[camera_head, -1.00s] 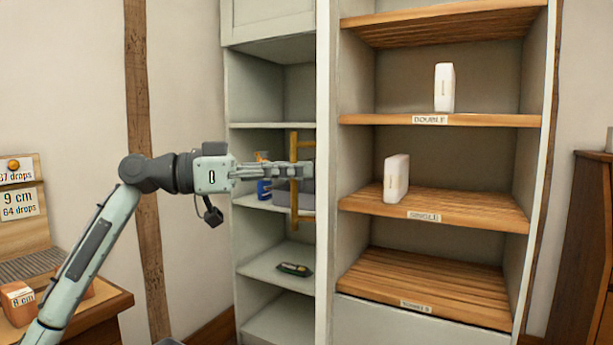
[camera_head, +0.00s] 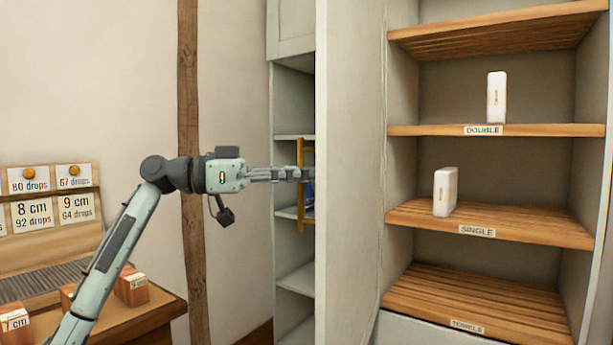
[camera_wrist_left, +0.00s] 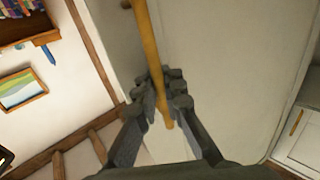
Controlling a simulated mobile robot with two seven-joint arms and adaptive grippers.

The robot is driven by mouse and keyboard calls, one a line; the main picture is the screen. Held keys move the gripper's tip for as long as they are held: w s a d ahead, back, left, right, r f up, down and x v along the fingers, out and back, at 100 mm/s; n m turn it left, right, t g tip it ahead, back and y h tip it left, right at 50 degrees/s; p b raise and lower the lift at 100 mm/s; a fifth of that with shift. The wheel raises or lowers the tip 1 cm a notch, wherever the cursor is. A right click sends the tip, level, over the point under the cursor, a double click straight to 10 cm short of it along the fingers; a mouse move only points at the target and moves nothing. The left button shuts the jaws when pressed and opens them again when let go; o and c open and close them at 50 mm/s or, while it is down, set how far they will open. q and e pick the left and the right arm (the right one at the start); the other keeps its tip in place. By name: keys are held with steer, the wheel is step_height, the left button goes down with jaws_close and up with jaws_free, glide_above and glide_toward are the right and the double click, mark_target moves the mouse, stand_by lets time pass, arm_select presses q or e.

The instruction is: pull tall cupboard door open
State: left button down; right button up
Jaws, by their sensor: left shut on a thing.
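The tall cupboard door (camera_head: 352,150) is a pale grey-green panel standing ajar, its edge towards me and its inner face showing on the right. Its long brass bar handle (camera_head: 301,215) is on the left face. My left gripper (camera_head: 303,174) reaches in from the left and is shut on the handle about midway along its visible length. The left wrist view shows the fingers (camera_wrist_left: 163,100) closed around the wooden-looking bar (camera_wrist_left: 147,45), with the pale door face (camera_wrist_left: 225,70) behind it. My right gripper is not in view.
Right of the door, open wooden shelves (camera_head: 490,217) carry two white boxes (camera_head: 496,97) and labels. Narrow shelves (camera_head: 294,278) behind the handle are partly hidden by the door. A desk (camera_head: 160,303) with small wooden blocks and cards stands at left.

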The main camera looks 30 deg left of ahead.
arm_select(q)
steer(key=shift+s+d+f, duration=0.1)
steer(key=shift+d+f, duration=0.05)
steer(key=shift+f, duration=0.05)
steer(key=c, duration=1.6)
jaws_free()
steer(key=shift+r, duration=0.15)
steer(key=v, duration=1.2)
